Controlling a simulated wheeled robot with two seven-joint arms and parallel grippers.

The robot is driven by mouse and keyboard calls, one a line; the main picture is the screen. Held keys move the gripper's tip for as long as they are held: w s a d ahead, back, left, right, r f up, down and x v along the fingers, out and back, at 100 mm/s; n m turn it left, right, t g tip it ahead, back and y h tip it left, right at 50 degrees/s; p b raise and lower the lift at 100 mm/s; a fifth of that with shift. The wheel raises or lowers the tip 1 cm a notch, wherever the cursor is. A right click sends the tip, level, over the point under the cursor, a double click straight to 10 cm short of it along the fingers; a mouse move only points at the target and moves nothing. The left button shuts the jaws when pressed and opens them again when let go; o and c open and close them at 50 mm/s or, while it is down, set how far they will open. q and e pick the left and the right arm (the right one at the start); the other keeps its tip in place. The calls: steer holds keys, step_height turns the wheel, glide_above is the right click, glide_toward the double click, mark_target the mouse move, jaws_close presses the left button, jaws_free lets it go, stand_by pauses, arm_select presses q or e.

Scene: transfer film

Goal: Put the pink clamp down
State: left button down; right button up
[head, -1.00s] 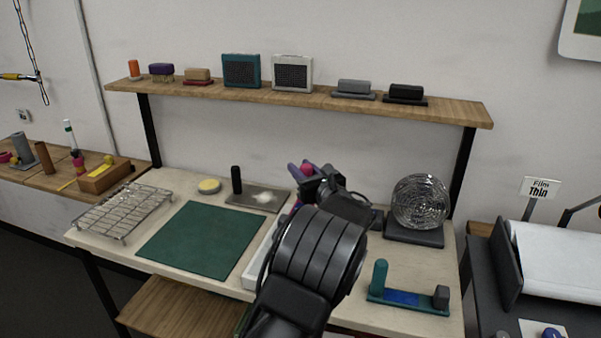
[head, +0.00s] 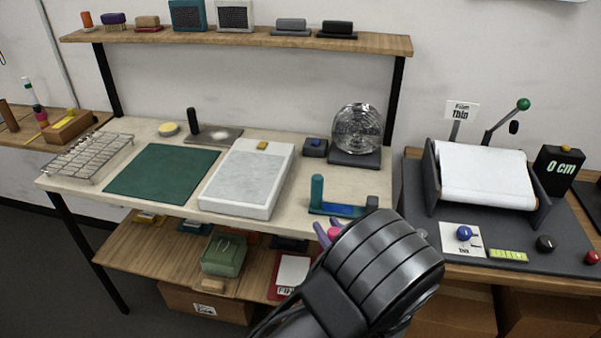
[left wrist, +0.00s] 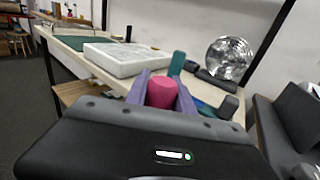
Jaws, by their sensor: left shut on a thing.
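My left gripper (head: 329,228) is mostly hidden behind its own dark arm in the head view. Its purple fingers show near the front right edge of the workbench. It is shut on the pink clamp (head: 334,233), of which only a small part shows there. In the left wrist view the pink clamp (left wrist: 161,92) sits between the two purple fingers, its rounded end visible and the rest hidden by the gripper body. The clamp appears to be held off the bench. My right gripper is in neither view.
The workbench holds a green mat (head: 160,172), a white slab (head: 246,178), a teal-and-blue stand (head: 318,195) and a wire ball (head: 357,128). A wire rack (head: 88,156) stands at left. At right, a dark table carries a white roll (head: 485,175), a white card (head: 450,240) and knobs.

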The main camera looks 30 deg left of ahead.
arm_select(q)
steer(key=s+d+f, duration=0.4)
steer(key=s+d, duration=0.1)
steer(key=d, duration=0.1)
steer(key=shift+d+f+m+t, duration=0.15)
steer(key=shift+d+m+t, duration=0.15)
steer(key=shift+t, duration=0.1)
